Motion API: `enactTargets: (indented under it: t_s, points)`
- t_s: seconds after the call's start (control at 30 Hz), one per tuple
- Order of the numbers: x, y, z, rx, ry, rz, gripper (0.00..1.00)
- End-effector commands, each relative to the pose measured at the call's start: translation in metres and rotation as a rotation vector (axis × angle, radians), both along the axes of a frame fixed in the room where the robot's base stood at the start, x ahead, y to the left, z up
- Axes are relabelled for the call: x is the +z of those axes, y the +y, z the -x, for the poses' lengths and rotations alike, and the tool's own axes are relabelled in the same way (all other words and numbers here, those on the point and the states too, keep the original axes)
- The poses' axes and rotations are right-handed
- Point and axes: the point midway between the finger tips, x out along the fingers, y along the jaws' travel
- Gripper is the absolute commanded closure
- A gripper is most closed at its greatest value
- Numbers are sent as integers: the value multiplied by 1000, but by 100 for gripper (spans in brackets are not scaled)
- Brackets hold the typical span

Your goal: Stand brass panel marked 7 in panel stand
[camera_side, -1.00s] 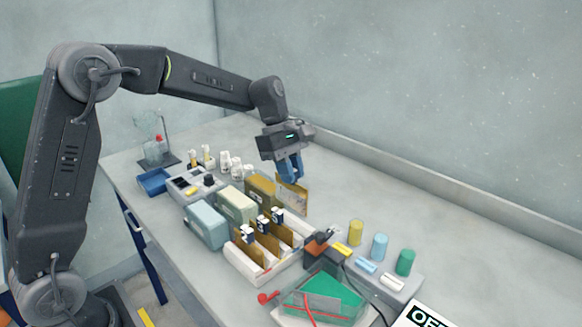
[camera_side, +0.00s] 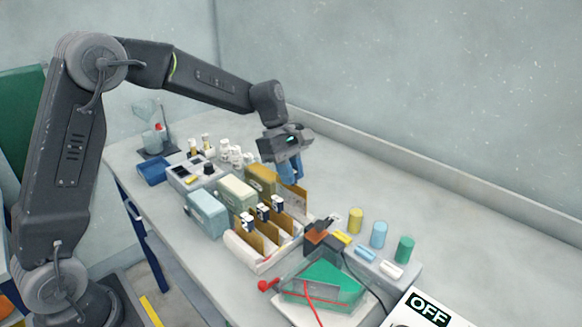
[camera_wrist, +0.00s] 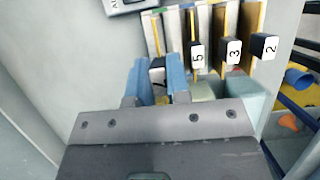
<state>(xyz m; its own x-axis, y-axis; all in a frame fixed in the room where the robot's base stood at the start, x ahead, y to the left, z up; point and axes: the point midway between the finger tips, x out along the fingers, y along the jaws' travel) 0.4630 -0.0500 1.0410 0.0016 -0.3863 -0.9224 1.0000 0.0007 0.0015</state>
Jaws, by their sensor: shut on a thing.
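My gripper (camera_side: 290,176) is shut on the upper edge of a brass panel (camera_side: 295,196) and holds it upright at the back end of the white panel stand (camera_side: 248,262). In the wrist view, my gripper (camera_wrist: 158,84) has its blue fingers on either side of the panel's dark tag (camera_wrist: 157,70). The tag's number cannot be read. The panel's lower edge is hidden in the side view, so I cannot tell if it is in a slot. Other brass panels stand in the stand, with tags marked 5 (camera_wrist: 197,56), 3 (camera_wrist: 233,50) and 2 (camera_wrist: 266,46).
A pale green box (camera_side: 236,192), a blue-grey box (camera_side: 205,216) and a brass-coloured box (camera_side: 261,180) stand left of the stand. A grey block with coloured cylinders (camera_side: 379,236) stands right. A clear cover over a green piece (camera_side: 330,282) lies in front. The back right table is clear.

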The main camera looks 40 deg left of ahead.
Motion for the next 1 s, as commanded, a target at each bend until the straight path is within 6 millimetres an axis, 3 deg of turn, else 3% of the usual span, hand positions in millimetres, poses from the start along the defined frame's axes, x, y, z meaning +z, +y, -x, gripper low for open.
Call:
enactTargets:
  t_s: [1.0]
  points:
    - [-44, 0, 0, 1, 0, 0, 100]
